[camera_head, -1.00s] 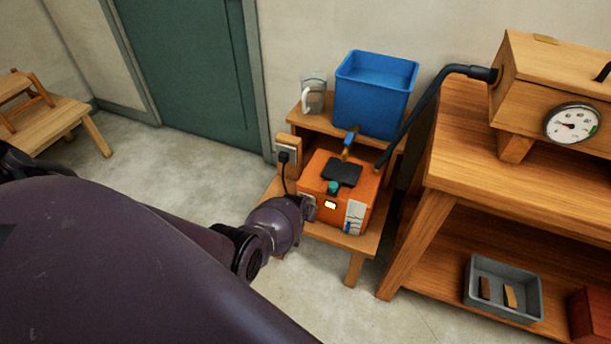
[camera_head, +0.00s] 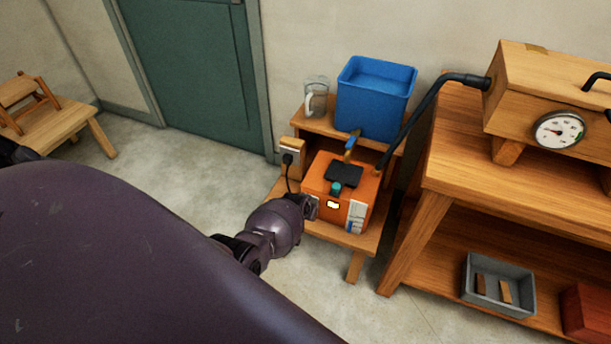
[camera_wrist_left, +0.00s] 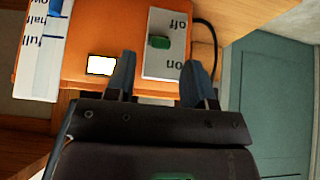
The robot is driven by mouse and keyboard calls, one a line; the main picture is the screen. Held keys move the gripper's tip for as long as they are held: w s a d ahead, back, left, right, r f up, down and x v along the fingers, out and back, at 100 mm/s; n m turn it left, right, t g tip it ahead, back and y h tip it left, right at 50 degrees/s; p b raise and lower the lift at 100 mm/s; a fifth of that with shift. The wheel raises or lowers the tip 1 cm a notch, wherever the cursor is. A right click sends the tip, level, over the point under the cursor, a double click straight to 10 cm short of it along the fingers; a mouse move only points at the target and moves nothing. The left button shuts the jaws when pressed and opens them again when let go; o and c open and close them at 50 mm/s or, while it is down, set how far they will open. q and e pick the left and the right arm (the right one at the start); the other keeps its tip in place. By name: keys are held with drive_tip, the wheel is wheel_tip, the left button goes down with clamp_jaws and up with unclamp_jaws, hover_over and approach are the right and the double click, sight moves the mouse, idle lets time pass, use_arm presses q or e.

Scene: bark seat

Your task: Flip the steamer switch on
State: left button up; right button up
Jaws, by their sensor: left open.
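The orange steamer box (camera_head: 368,188) stands on a low wooden stand, with a dark cap on top and a lit pale window (camera_wrist_left: 101,65) on its front. In the left wrist view, its pale switch plate (camera_wrist_left: 154,66) reads "off" and "on", upside down. A green switch knob (camera_wrist_left: 159,42) sits between the two words. My left gripper (camera_wrist_left: 158,62) is open, its two fingers apart in front of the plate, one on each side of it in the picture. Whether they touch the box I cannot tell. In the head view, the fingertips (camera_head: 311,207) are at the box's left front, partly hiding it. My right gripper is not in view.
A blue water tub (camera_head: 373,105) and a clear jug (camera_head: 316,95) stand behind the box. A dark hose (camera_head: 418,112) runs to a wooden chest with a gauge (camera_head: 559,130). A wooden bench (camera_head: 432,190) stands at right. A black cord runs beside the box.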

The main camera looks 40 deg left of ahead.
use_arm(q)
drive_tip(key=p+v, duration=0.2)
drive_tip(key=v, duration=0.3)
drive_tip(key=shift+s+r, duration=0.1)
idle(0.4)
